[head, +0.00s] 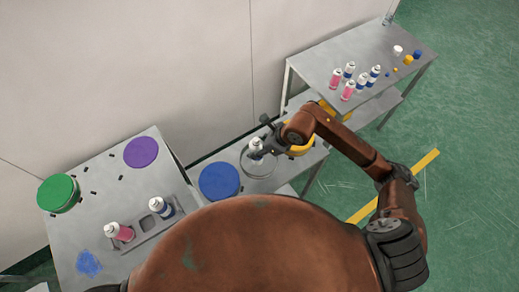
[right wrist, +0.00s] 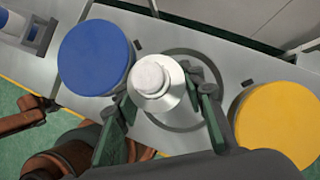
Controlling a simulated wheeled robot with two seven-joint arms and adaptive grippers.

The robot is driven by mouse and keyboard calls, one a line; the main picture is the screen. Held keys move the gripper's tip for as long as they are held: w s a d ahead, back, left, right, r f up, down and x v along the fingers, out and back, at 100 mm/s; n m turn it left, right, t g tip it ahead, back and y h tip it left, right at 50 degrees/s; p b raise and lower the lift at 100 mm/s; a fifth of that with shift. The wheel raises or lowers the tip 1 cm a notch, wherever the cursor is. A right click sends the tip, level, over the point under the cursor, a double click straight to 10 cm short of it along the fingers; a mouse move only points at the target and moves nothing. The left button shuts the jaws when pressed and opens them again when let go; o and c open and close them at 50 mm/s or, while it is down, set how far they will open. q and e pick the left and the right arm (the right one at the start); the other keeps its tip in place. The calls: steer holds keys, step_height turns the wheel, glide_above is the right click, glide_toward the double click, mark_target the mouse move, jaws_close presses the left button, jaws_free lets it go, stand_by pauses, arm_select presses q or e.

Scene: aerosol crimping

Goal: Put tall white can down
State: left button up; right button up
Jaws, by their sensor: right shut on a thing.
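The tall white can (head: 256,147) is upright between the fingers of my right gripper (head: 263,142), above or at a ring-shaped mark (head: 258,174) on the middle grey table. In the right wrist view, the can's white top (right wrist: 152,78) shows between the two green-grey fingers of the right gripper (right wrist: 165,98), which are shut on it. The ring (right wrist: 180,129) shows around and behind the can there, with the can towards its left side. The can's base is hidden, so I cannot tell whether it touches the table. My left gripper is not in view.
A blue disc (head: 219,182) lies left of the ring and a yellow disc (right wrist: 280,122) right of it. A tray (head: 151,237) on the left table holds a pink can (head: 119,232) and a blue can (head: 161,207). Several cans stand on the far right table (head: 330,62).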

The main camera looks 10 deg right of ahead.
steer(key=shift+w+d+f, duration=0.3)
steer(key=shift+w+f, duration=0.05)
steer(key=shift+f, duration=0.15)
steer(key=shift+w+d+f, duration=0.25)
steer(key=shift+w+f, duration=0.05)
steer(key=shift+f, duration=0.15)
steer(key=shift+w+f+p, duration=0.2)
steer(key=shift+f+p, duration=0.35)
steer(key=shift+f, duration=1.25)
steer(key=shift+d, duration=0.1)
steer(key=o, duration=1.4)
steer(key=b+v, duration=0.1)
steer(key=v, duration=1.1)
